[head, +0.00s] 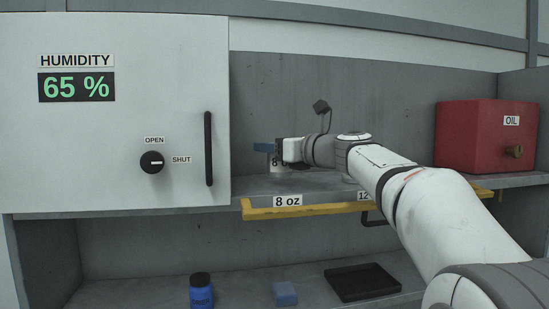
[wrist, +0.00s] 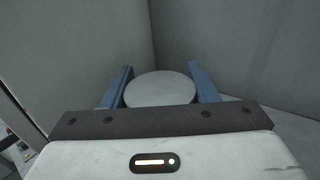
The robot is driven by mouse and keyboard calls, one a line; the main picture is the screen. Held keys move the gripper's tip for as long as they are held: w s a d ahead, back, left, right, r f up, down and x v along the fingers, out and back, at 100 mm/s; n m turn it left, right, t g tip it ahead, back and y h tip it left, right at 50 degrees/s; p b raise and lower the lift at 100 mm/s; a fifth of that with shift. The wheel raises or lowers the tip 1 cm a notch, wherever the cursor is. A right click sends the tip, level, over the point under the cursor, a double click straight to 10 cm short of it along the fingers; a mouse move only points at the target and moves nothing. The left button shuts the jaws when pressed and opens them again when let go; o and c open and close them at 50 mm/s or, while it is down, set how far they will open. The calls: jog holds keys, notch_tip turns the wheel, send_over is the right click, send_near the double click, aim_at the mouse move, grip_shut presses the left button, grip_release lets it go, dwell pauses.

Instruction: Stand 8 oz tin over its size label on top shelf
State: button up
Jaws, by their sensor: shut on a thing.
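My gripper (wrist: 160,88) is shut on a pale round tin (wrist: 160,89), with one blue finger on each side of it in the wrist view. In the head view the tin (head: 276,163) shows as a small pale piece with part of a label, mostly hidden by my gripper. It is over the top shelf (head: 255,186), above and a little left of the 8 oz label (head: 287,201) on the yellow front strip. Whether its base touches the shelf I cannot tell. My arm covers part of a second label that starts with 12 (head: 363,196).
A white cabinet door (head: 110,110) with a humidity display stands left of the tin. A red oil box (head: 486,136) sits at the right of the shelf. Below are a blue bottle (head: 201,292), a blue block (head: 285,293) and a black tray (head: 362,282).

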jog(key=shift+f, duration=1.1)
jog(key=shift+f, duration=0.1)
jog(key=o, duration=1)
jog(key=shift+s, duration=0.1)
jog(key=b+v, duration=0.4)
jog(key=v, duration=0.6)
jog(key=shift+s+d, duration=0.25)
jog(key=shift+d, duration=0.05)
jog(key=shift+s+d, duration=0.35)
jog(key=shift+s, duration=0.05)
